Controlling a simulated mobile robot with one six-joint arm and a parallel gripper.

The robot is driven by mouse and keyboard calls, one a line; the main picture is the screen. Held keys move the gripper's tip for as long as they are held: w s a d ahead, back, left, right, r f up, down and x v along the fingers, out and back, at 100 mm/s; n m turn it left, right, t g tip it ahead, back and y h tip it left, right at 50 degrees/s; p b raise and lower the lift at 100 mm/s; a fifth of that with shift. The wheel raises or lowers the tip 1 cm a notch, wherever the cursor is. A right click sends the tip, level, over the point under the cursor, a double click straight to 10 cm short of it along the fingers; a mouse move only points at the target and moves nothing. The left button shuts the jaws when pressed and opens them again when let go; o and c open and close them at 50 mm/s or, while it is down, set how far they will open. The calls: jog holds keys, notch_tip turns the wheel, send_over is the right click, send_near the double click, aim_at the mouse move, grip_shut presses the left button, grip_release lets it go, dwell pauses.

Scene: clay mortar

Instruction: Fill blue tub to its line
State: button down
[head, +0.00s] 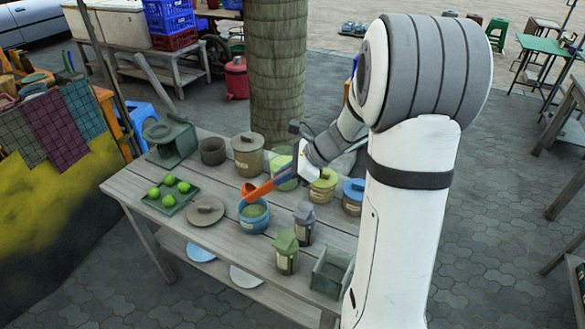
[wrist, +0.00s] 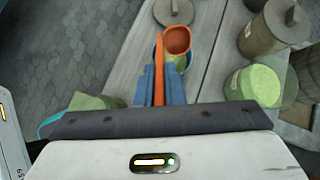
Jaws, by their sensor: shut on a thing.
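My gripper (head: 292,175) is shut on the handle of an orange scoop (head: 262,187). In the wrist view its blue fingers (wrist: 160,84) hold the handle, and the scoop's bowl (wrist: 177,40) points away from me and looks empty. The blue tub (head: 253,222) stands on the table with green-brown material inside; its fill line cannot be made out. The scoop is above the tub, its bowl toward the tub's far left side in the head view. In the wrist view the tub (wrist: 188,62) is partly hidden behind the scoop and fingers.
Around the tub are a brown lid (head: 205,210), a tan lidded jar (head: 248,155), a yellow-green jar (head: 323,187), a blue-lidded jar (head: 353,197) and a green carton (head: 287,252). A tray (head: 158,203) of green fruit lies left. Bare planks show at the table's front left.

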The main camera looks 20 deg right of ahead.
jog(key=r+p, duration=0.1)
jog(key=a+r+h+p, duration=0.1)
jog(key=p, duration=0.1)
jog(key=a+r+g+h+p, duration=0.1)
jog(key=p, duration=0.1)
jog(key=shift+w, duration=0.25)
jog(key=w+a+r+g+h+p, duration=0.1)
jog(key=w+a+h+p, duration=0.1)
jog(key=a+h+p, duration=0.4)
jog(key=a+p, duration=0.2)
jog(key=p, duration=0.1)
jog(key=shift+n+g+h+p, duration=0.3)
jog(key=shift+n, duration=0.1)
jog(key=shift+w, duration=0.1)
dwell(0.5)
jog(key=c, duration=2.1)
grip_release()
grip_shut()
